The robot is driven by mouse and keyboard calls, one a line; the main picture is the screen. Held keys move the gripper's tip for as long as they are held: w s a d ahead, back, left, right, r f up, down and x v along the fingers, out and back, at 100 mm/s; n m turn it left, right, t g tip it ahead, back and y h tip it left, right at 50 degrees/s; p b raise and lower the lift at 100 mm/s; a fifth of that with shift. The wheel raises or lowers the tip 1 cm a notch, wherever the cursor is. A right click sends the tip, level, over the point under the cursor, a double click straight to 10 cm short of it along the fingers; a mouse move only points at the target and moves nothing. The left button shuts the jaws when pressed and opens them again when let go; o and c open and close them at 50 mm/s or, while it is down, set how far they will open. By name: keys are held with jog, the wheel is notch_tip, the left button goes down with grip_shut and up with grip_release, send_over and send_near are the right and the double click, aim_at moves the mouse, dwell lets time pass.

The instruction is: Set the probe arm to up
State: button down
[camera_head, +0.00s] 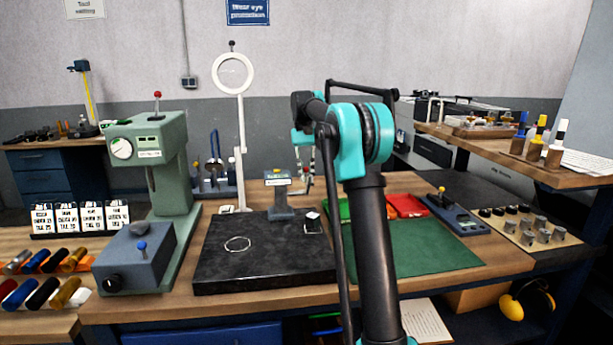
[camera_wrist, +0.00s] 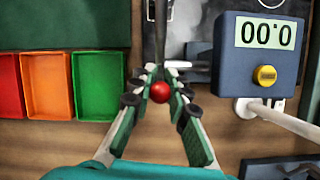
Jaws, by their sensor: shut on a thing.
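The probe arm's red ball knob (camera_wrist: 160,92) sits between the pads of my gripper (camera_wrist: 158,86), which is shut on it. A thin dark bar (camera_wrist: 160,35) runs from there toward the top of the wrist view. Beside it stands a blue-grey gauge unit (camera_wrist: 255,75) with a yellow knob and a display of zeros, upside down in this view. In the head view the gauge unit (camera_head: 281,195) stands at the back of the black plate (camera_head: 215,265), and my gripper (camera_head: 305,178) is small beside it. The arm's exact tilt is hard to tell.
Red, orange and green bins lie left of the gripper in the wrist view, such as the green bin (camera_wrist: 98,87). A green mat (camera_head: 425,248) lies right of the plate. A green press-like machine (camera_head: 170,170) and a tall white ring stand (camera_head: 241,130) are to the left.

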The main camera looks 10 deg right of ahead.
jog(key=c, duration=1.4)
grip_release()
jog(key=shift+c, duration=0.2)
jog(key=v, duration=1.2)
jog(key=shift+w, duration=0.1)
